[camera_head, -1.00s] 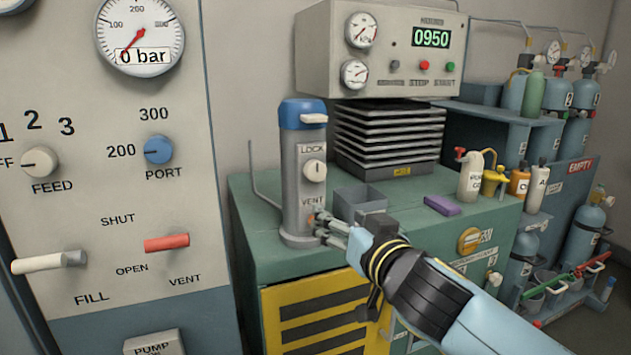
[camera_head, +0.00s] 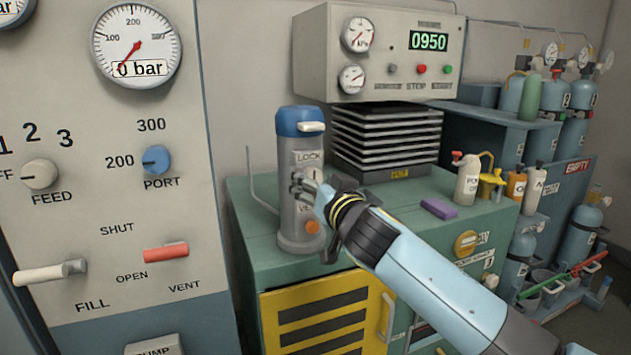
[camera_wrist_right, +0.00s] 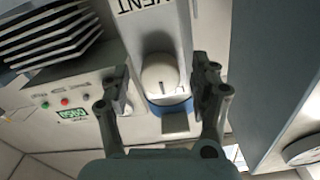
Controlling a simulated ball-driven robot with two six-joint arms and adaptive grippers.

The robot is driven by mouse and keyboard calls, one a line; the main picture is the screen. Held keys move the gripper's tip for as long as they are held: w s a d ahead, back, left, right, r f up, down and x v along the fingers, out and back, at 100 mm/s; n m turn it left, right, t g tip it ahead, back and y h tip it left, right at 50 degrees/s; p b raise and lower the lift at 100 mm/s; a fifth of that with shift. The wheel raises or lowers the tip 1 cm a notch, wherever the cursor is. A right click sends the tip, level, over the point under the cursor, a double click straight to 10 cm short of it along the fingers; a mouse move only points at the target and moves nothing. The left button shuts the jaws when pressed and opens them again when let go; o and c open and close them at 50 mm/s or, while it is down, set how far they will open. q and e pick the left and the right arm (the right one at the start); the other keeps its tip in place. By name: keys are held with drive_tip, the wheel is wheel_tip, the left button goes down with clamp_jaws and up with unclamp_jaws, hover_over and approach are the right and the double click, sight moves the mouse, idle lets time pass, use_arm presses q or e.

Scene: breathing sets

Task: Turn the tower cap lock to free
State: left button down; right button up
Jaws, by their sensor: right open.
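The grey tower (camera_head: 290,215) stands upright on the green cabinet, with a blue cap (camera_head: 298,115) and a pale tab at its top. The LOCK label (camera_head: 307,157) shows below the cap. My right gripper (camera_head: 306,188) is open in front of the tower's face and hides the lock knob in the head view. In the right wrist view the round white lock knob (camera_wrist_right: 160,74), with a dark pointer mark, lies between my two spread fingers. I cannot tell if they touch it. An orange button (camera_head: 312,226) sits lower on the tower. My left gripper is out of view.
The green cabinet top (camera_head: 262,235) carries a purple block (camera_head: 439,208) and several bottles. A grey instrument box (camera_head: 385,55) reading 0950 stands behind, above stacked dark plates (camera_head: 385,140). A gauge panel (camera_head: 110,215) with knobs and levers is close on the left.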

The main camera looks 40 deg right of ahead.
drive_tip(key=shift+c, duration=0.5)
drive_tip(key=c, duration=1.1)
drive_tip(key=shift+n, duration=0.4)
drive_tip(key=n+p, duration=0.2)
drive_tip(key=n, duration=1.5)
drive_tip(key=shift+s+p, duration=0.1)
drive_tip(key=shift+p, duration=0.3)
